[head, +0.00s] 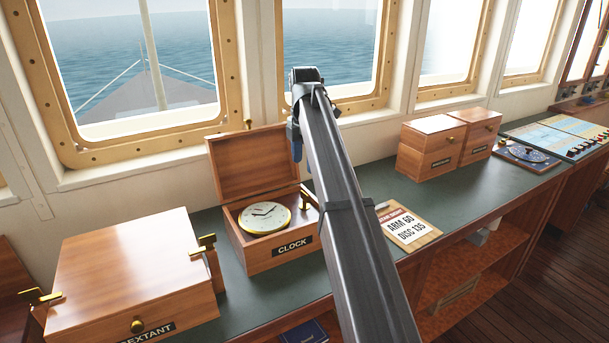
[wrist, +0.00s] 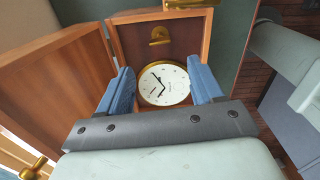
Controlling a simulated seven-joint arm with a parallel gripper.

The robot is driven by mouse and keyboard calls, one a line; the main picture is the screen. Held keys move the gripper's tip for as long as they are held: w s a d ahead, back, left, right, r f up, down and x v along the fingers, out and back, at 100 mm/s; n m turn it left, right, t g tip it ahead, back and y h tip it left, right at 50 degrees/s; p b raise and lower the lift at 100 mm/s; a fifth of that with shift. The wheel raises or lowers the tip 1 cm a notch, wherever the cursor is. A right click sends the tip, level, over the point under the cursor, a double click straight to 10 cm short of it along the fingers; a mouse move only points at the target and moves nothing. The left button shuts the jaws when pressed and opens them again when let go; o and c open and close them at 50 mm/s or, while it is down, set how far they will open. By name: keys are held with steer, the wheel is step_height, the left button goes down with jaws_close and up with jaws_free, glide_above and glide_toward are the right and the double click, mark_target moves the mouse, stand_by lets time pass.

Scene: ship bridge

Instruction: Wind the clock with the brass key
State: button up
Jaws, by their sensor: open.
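The clock (head: 265,217) has a white dial and a brass rim and sits in an open wooden box (head: 280,259) labelled CLOCK. In the wrist view the clock (wrist: 165,84) shows between my fingers. A small brass piece (wrist: 158,38) lies in the dark part of the box beside the dial; it may be the key, but I cannot tell surely. Another brass fitting (head: 308,196) stands at the box's right side. My gripper (wrist: 160,76) is open, with blue fingers and nothing between them but the view of the clock. In the head view my arm hides most of it.
The raised lid (head: 253,165) stands behind the clock. A closed sextant box (head: 125,270) with brass fittings is at left. A card on a board (head: 408,226) lies right of my arm. Two wooden boxes (head: 449,142) stand farther right. Green counter between is clear.

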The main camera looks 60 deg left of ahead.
steer(key=shift+r, duration=1.8)
steer(key=shift+w, duration=0.1)
